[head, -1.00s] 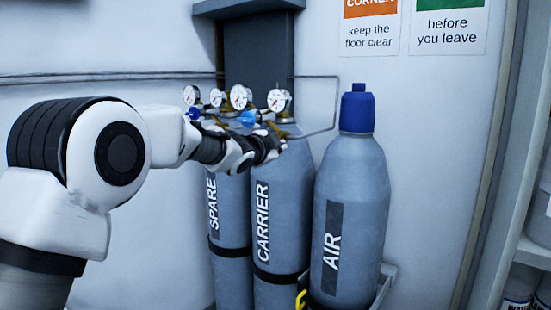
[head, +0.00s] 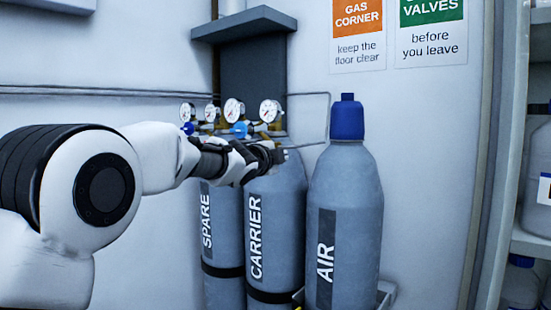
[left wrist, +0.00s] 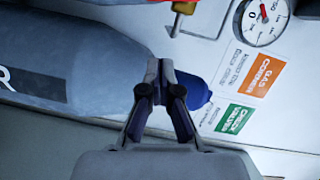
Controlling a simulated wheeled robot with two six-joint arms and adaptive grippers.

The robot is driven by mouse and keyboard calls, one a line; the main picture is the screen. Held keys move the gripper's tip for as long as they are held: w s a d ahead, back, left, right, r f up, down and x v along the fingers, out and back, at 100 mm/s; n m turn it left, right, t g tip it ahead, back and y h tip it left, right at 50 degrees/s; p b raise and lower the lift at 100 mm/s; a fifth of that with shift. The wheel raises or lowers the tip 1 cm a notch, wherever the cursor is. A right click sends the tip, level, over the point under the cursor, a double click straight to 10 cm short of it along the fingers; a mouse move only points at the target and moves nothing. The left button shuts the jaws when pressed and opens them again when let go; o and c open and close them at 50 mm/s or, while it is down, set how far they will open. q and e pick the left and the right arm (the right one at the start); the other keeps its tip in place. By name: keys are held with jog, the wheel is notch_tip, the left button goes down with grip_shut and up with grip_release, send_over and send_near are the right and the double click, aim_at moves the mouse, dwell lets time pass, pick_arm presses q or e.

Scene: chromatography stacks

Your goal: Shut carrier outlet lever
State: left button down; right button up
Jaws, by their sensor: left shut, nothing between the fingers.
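The grey CARRIER cylinder (head: 277,215) stands between the SPARE and AIR cylinders. Round white gauges (head: 234,109) and a blue knob (head: 240,129) sit above it. My left gripper (head: 281,155) is in front of the carrier cylinder's top, below the right gauge (head: 271,111). It hides part of the fittings there, and I cannot make out the outlet lever in the head view. In the left wrist view the left gripper (left wrist: 161,66) is shut and empty. Beyond it, a brass fitting (left wrist: 184,20) shows at the top edge, with a sliver of red beside it. My right gripper is not in view.
The AIR cylinder (head: 345,205) with its blue cap (head: 347,118) stands close to the right of my gripper. The SPARE cylinder (head: 222,235) stands to the left. A thin pipe runs along the wall. A shelf (head: 530,243) with containers is at the far right.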

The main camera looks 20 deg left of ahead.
pick_arm(q)
jog(key=s+a+b, duration=0.1)
jog(key=s+b, duration=0.1)
jog(key=s, duration=0.6)
jog(key=shift+a, duration=0.4)
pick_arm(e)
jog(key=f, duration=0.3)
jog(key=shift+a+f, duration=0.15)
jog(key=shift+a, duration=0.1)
pick_arm(q)
jog(key=shift+s+r, duration=0.1)
